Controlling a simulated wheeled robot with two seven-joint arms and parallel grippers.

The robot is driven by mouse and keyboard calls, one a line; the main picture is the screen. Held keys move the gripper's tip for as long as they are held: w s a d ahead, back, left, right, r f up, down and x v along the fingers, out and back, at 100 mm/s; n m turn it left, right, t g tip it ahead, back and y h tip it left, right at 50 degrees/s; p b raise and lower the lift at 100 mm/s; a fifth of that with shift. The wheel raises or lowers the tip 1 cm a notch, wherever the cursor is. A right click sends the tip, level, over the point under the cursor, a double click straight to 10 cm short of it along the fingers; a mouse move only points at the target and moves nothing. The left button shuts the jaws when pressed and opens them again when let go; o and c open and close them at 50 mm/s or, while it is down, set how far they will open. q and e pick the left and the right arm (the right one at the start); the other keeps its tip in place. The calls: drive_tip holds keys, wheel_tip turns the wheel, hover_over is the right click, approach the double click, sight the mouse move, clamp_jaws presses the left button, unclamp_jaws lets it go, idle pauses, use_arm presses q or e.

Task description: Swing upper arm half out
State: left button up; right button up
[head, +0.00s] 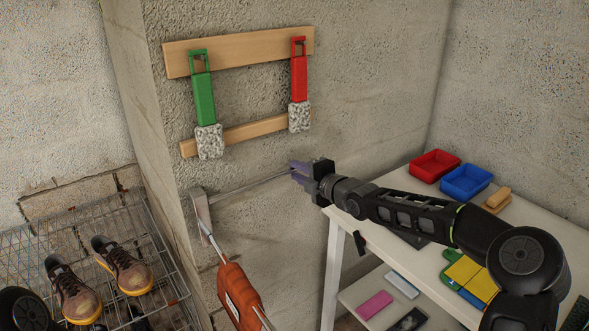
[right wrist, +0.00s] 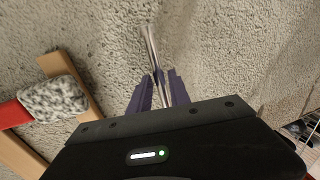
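A metal wall bracket (head: 202,214) is on the concrete pillar. The upper arm (head: 250,186), a thin metal bar, runs from it to the right, close along the pillar face. My right gripper (head: 298,172) is at the bar's far end, its purple fingers on either side of it with little gap. In the right wrist view the bar (right wrist: 152,50) runs out from between the fingers. A second, lower arm (head: 208,236) points from the bracket toward the front, with an orange piece (head: 240,296) on it. My left gripper is out of view.
A green-handled brush (head: 203,100) and a red-handled brush (head: 299,80) hang on a wooden rack (head: 245,50) above. A wire shelf (head: 150,230) with shoes stands left. A white table (head: 400,185) with red (head: 435,166) and blue (head: 466,183) bins stands right.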

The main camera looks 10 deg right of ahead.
drive_tip(key=shift+x, duration=1.1)
drive_tip(key=shift+c, duration=0.2)
clamp_jaws()
idle(0.4)
